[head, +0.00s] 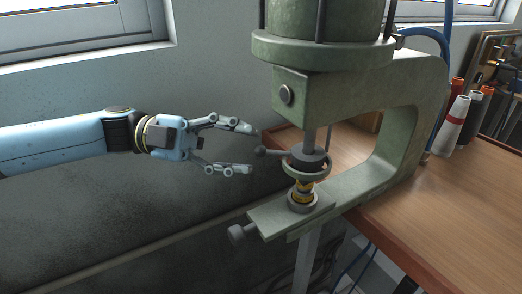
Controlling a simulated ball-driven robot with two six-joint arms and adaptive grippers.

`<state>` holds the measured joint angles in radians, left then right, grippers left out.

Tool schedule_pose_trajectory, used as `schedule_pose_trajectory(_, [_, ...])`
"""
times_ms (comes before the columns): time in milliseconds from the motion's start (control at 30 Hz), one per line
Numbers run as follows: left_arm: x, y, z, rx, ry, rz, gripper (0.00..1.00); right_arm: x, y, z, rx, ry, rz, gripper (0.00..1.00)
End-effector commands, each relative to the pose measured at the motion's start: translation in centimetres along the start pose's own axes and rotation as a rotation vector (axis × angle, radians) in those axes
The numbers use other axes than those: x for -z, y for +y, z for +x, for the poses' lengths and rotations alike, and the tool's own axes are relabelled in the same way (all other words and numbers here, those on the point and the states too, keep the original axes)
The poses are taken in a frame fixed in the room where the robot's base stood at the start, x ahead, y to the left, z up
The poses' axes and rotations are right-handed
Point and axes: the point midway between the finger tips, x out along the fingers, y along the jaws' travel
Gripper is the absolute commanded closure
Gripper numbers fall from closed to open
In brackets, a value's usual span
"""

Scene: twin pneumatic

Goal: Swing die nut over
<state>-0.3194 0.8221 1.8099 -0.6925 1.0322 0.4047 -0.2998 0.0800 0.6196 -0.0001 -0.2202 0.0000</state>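The die nut (309,162) is a dark ring-shaped piece with a metal rim, under the ram of the green pneumatic press (290,95). A short lever with a round ball end (261,150) sticks out from it to the left. Below it a yellow-banded die (303,189) stands on the press's lower arm. My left gripper (244,150) is open and empty, its two fingers pointing right. The upper fingertip is close to the lever's ball; I cannot tell whether they touch. My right gripper is not in view.
The press stands at the edge of a wooden table (468,190). Thread cones (452,125) stand behind it at the right.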

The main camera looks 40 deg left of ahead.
Motion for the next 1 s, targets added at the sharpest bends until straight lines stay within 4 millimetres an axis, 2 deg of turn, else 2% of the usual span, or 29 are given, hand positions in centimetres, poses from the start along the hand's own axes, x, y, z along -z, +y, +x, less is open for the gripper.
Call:
schedule_pose_trajectory(33, [0.1, -0.2, 1.0, 0.006, 0.003, 0.004, 0.60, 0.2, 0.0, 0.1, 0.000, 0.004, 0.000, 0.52])
schedule_pose_trajectory(200, [0.1, -0.1, 2.9, 0.003, 0.001, 0.002, 0.60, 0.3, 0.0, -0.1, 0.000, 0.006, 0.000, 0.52])
schedule_pose_trajectory(567, [0.0, -0.1, 3.6, 0.000, -0.001, 0.000, 0.60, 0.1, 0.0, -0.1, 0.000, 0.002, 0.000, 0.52])
schedule_pose_trajectory(867, [0.0, -0.1, 3.6, 0.000, -0.001, 0.000, 0.98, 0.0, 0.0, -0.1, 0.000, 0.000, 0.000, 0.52])
schedule_pose_trajectory(1000, [0.0, -0.1, 3.6, 0.000, -0.001, 0.000, 1.00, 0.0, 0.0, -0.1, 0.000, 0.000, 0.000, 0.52])
